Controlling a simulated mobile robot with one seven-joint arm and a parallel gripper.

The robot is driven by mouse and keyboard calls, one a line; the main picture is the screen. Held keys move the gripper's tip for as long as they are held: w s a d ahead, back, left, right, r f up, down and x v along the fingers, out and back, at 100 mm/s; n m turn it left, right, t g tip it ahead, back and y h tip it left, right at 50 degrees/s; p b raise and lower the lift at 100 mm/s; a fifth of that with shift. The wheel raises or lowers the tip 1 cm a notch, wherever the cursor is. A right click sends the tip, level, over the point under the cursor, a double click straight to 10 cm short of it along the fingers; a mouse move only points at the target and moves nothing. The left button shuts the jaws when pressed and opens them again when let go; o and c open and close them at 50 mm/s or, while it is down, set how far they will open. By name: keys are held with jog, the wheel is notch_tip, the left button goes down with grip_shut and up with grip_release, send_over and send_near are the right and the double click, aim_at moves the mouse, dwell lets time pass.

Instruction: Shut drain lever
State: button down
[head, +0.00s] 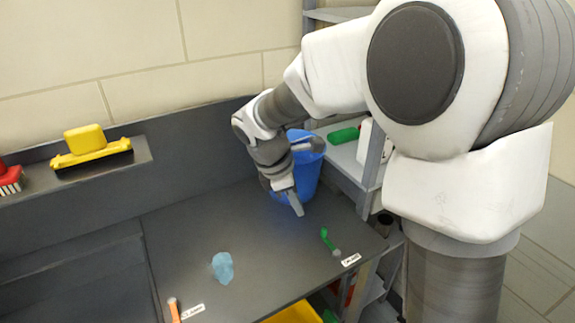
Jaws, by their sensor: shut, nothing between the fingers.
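A green lever (328,241) lies at the right of the dark counter, with a small white label (350,260) beside it. An orange lever (174,309) is at the counter's front, partly cut by the picture's lower edge, with another white label (193,310) beside it. The lettering is too small to read, so I cannot tell which lever is the drain lever. My gripper (298,208) is shut and empty, pointing down over the counter, behind and left of the green lever and apart from it.
A blue bin (306,175) stands right behind my gripper. A light blue lump (222,268) lies mid-counter. A yellow brush (90,150) and a red brush (10,180) sit on the left ledge. A grey shelf (345,158) is at the back right. The counter between is clear.

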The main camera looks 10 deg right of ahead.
jog(key=w+a+f+n, duration=0.2)
jog(key=f+n, duration=0.1)
jog(key=shift+w+a+f, duration=0.15)
jog(key=shift+w+f, duration=0.15)
jog(key=b, duration=0.1)
send_near(330, 242)
jog(key=a+f, duration=0.2)
jog(key=w+a+f, duration=0.1)
jog(key=a+f, duration=0.1)
jog(key=a, duration=0.1)
jog(key=shift+w+a+f, duration=0.1)
jog(key=shift+w+a, duration=0.1)
jog(key=d, duration=0.3)
jog(key=shift+w+d+f, duration=0.15)
jog(key=shift+w, duration=0.25)
jog(key=shift+w+d, duration=0.15)
jog(key=shift+d, duration=0.25)
